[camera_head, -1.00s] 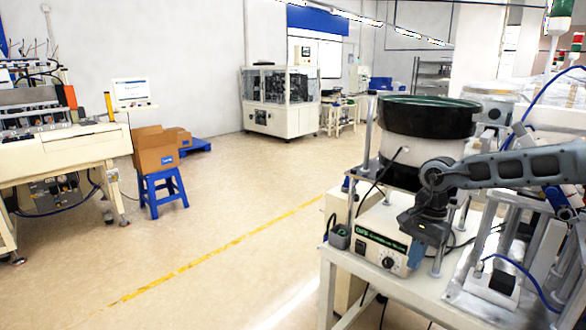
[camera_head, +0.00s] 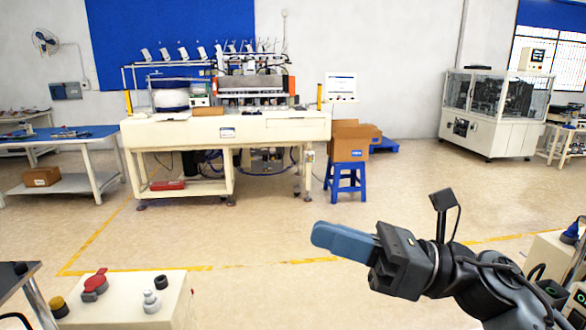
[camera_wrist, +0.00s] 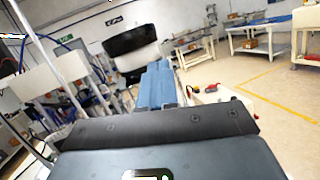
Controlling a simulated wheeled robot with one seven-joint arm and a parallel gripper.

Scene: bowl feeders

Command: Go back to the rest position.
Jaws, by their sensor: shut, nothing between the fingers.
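My gripper (camera_head: 318,236) is at the lower right of the head view, stretched out to the left over open floor. Its blue fingers are together, with nothing held between them. The fingers (camera_wrist: 159,72) also show in the wrist view, side by side and pointing away from the camera. My forearm runs from the lower right corner of the head view. No object touches the gripper in either view.
A long white machine bench (camera_head: 270,130) stands across the floor, beside a blue stool (camera_head: 346,183) with a cardboard box (camera_head: 349,143). A control box with a red knob (camera_head: 95,282) is at lower left. A black bowl feeder (camera_wrist: 131,39) shows in the wrist view.

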